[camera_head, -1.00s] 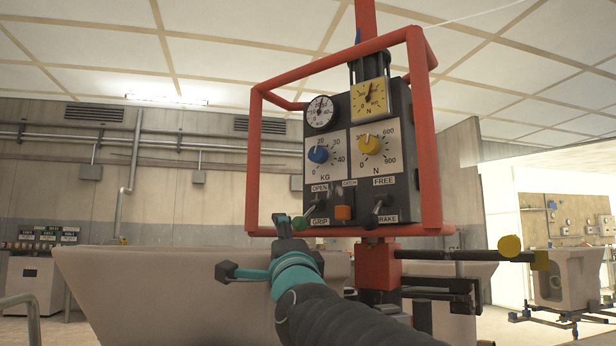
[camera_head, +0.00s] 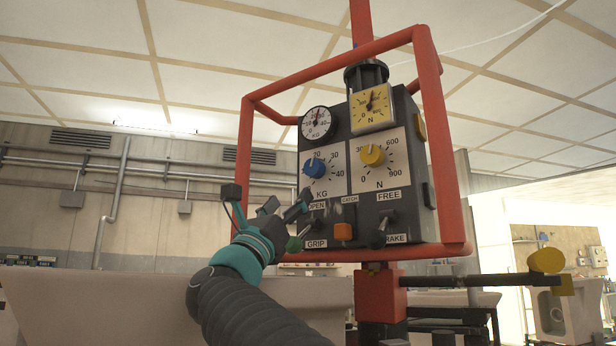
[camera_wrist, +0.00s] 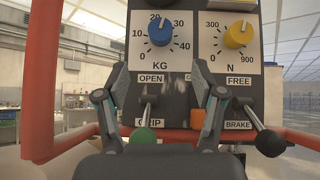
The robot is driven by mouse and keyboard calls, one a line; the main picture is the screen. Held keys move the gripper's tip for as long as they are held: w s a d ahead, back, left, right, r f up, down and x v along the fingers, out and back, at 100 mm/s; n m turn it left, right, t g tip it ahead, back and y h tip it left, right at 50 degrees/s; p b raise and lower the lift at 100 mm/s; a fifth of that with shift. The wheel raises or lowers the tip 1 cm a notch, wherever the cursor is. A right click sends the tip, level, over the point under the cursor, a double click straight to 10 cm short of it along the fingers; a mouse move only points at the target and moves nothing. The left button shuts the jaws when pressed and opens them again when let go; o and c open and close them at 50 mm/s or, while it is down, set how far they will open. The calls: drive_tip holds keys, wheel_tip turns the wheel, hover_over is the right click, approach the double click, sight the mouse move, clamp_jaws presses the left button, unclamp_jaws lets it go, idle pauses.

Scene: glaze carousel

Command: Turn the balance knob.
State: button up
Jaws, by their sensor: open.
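The control box (camera_head: 350,200) carries two round knobs on pale dials. The yellow knob (camera_head: 372,155) is on the N dial at right and shows in the wrist view (camera_wrist: 238,34). No label reads balance. My gripper (camera_head: 287,202) is open and empty, below and left of the blue knob in the head view. In the wrist view its fingertips (camera_wrist: 160,75) stand apart below the blue knob, which lies between their lines. No contact shows.
A red tubular frame (camera_head: 433,120) surrounds the box. Below the knobs are a green-tipped GRIP lever (camera_wrist: 143,135), an orange catch button (camera_head: 343,231) and a black BRAKE lever (camera_wrist: 268,143).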

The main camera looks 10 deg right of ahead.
sight(312, 171)
drive_tip(key=p+x, duration=0.5)
drive_tip(key=x, duration=0.8)
drive_tip(key=shift+w+d+r+p, duration=0.15)
drive_tip(key=shift+d+r+p, duration=0.1)
drive_tip(key=shift+p, duration=0.05)
drive_tip(key=c, duration=1.1)
